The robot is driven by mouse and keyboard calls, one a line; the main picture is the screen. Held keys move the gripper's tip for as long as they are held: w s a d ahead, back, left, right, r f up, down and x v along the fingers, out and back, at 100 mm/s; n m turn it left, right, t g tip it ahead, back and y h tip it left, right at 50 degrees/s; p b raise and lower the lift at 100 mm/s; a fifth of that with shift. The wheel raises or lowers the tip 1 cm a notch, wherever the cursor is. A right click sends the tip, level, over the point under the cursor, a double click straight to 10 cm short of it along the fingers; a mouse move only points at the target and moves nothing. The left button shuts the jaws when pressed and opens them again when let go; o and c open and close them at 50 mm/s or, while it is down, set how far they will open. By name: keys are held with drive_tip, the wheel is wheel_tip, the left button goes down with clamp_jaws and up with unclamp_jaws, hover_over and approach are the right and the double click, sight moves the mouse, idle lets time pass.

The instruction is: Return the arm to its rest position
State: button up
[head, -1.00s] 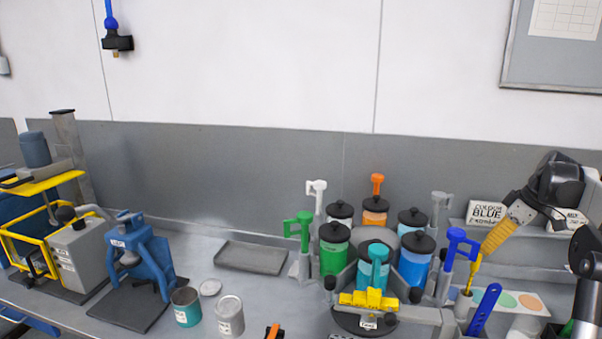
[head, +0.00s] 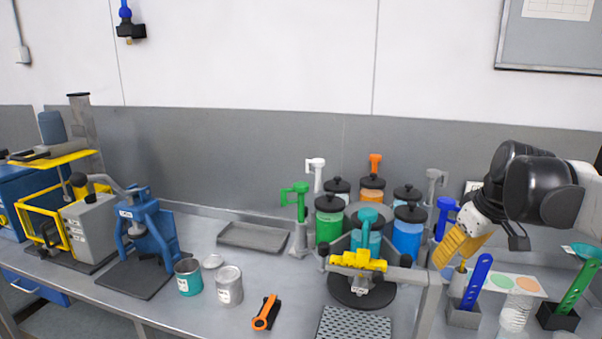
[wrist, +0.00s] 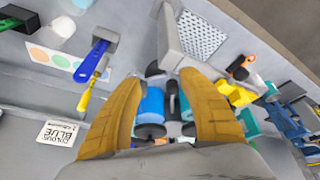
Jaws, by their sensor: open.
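My arm reaches in from the right edge in the head view. My gripper (head: 443,262) has yellow-orange fingers and hangs above the bench, right of the paint carousel and near the blue-handled tool (head: 477,283). In the wrist view the two fingers of my gripper (wrist: 163,90) stand apart with nothing held between them. Beyond the gap, a blue canister (wrist: 152,105) with a black lid shows. The gripper hides part of the bench and shelf behind it.
The carousel (head: 360,290) with several canisters and coloured levers stands close left of my gripper. A green scoop (head: 577,290) stands right.

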drive_tip(key=s+a+f+m+t+b, duration=0.1)
drive_tip(key=s+a+f+m+b, duration=0.1)
drive_tip(key=s+a+f, duration=0.4)
drive_tip(key=s+a+f+m+t+b, duration=0.1)
drive_tip(key=s+a+f+b, duration=0.4)
drive_tip(key=s+f, duration=0.6)
drive_tip(key=s+a+m, duration=0.1)
drive_tip(key=s+a, duration=0.1)
drive_tip(key=s, duration=0.1)
drive_tip(key=shift+t+h, duration=0.4)
